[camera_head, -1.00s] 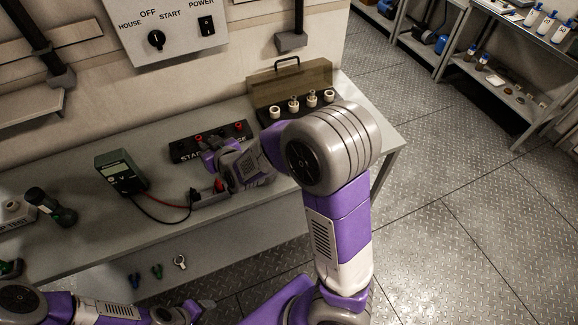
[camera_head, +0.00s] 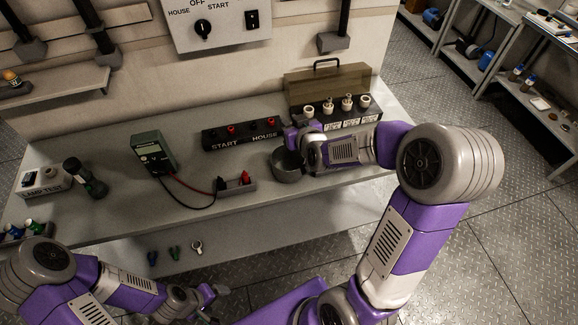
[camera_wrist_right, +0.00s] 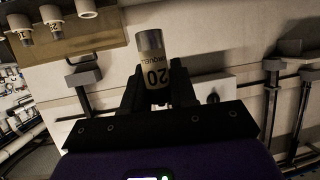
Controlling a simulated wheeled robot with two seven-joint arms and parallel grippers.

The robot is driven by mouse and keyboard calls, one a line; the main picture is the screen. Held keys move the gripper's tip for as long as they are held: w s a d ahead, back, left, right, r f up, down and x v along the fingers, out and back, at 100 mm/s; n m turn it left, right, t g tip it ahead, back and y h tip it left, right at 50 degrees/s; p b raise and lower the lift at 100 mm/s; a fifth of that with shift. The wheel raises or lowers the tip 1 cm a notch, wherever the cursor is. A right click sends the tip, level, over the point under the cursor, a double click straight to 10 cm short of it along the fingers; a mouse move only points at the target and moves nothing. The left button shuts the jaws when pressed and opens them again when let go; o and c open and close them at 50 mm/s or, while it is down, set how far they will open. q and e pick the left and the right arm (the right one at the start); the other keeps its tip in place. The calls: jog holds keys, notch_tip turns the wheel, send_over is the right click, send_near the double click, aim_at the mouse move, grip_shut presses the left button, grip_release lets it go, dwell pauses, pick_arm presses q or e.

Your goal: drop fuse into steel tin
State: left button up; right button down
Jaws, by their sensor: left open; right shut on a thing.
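The fuse (camera_wrist_right: 152,62), a pale cylinder with a grey metal end and a "20" label, is upright between the right gripper's fingers in the right wrist view. My right gripper (camera_head: 292,139) is shut on it, above the far side of the steel tin. The steel tin (camera_head: 286,174) is a round grey cup on the bench, partly hidden by the gripper and wrist. I cannot make out the held fuse in the head view. My left gripper (camera_head: 216,294) is open and low in front of the bench, apart from the tin.
The START/HOUSE block (camera_head: 241,135) stands left of the tin, near a tray with red and black probes (camera_head: 236,186). A multimeter (camera_head: 152,151) is further left. A fuse box (camera_head: 328,87) with several fuses stands behind. The bench front is mostly clear.

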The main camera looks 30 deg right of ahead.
notch_tip(320, 180, down, 4)
jog(key=b, duration=0.2)
jog(key=shift+f+b, duration=0.25)
jog(key=shift+b, duration=0.1)
jog(key=c, duration=0.8)
grip_release()
jog(key=p+v, duration=0.1)
jog(key=v, duration=0.6)
jog(key=shift+s+r, duration=0.1)
jog(key=shift+s, duration=0.2)
